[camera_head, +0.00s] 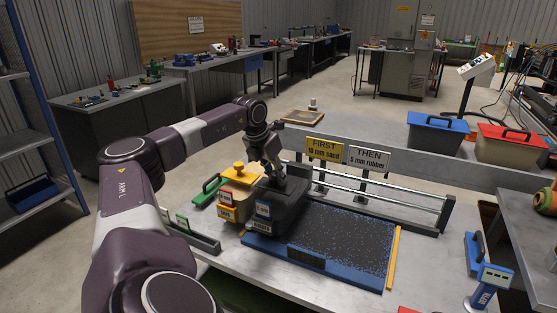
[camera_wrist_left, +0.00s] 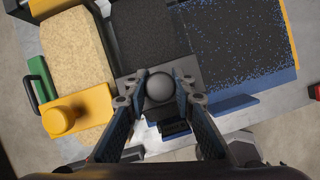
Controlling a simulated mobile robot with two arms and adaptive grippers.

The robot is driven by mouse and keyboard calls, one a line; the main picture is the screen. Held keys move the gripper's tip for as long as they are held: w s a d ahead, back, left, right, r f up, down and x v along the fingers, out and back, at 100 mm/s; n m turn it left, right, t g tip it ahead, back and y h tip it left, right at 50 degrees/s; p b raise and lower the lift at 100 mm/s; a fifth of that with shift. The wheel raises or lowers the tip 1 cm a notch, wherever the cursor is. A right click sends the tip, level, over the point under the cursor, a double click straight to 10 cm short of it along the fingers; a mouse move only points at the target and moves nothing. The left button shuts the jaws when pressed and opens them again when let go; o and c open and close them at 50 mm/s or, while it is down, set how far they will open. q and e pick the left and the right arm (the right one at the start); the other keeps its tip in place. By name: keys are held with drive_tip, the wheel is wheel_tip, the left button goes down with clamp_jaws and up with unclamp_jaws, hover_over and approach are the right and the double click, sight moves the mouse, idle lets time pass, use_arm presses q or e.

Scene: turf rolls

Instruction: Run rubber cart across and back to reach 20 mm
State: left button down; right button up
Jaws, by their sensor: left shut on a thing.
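The black rubber cart (camera_head: 290,214) stands at the left end of the blue-framed bed (camera_head: 365,279), whose surface is dark with blue specks. In the left wrist view the cart's open top is full of dark granules (camera_wrist_left: 150,32), with a round grey knob (camera_wrist_left: 159,87) at its near end. My left gripper (camera_wrist_left: 157,84) is shut on this knob, one finger on each side. In the head view the gripper (camera_head: 275,172) is above the cart. The yellow sand cart (camera_head: 238,172) stands just left of it, filled with tan sand (camera_wrist_left: 75,48). My right gripper is out of view.
A blue device with a display (camera_head: 490,285) and a blue handled tool (camera_head: 475,253) stand at right. The bed right of the cart is clear.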

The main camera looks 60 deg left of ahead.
use_arm(q)
drive_tip(key=shift+s+a+r, duration=0.1)
drive_tip(key=shift+s+a, duration=0.05)
drive_tip(key=shift+a, duration=0.1)
drive_tip(key=c, duration=1.6)
unclamp_jaws()
drive_tip(key=shift+s+a, duration=0.1)
drive_tip(key=shift+s+r, duration=0.1)
drive_tip(key=shift+r, duration=0.35)
drive_tip(key=v, duration=1.1)
drive_tip(key=shift+s+f, duration=0.1)
drive_tip(key=shift+s, duration=0.1)
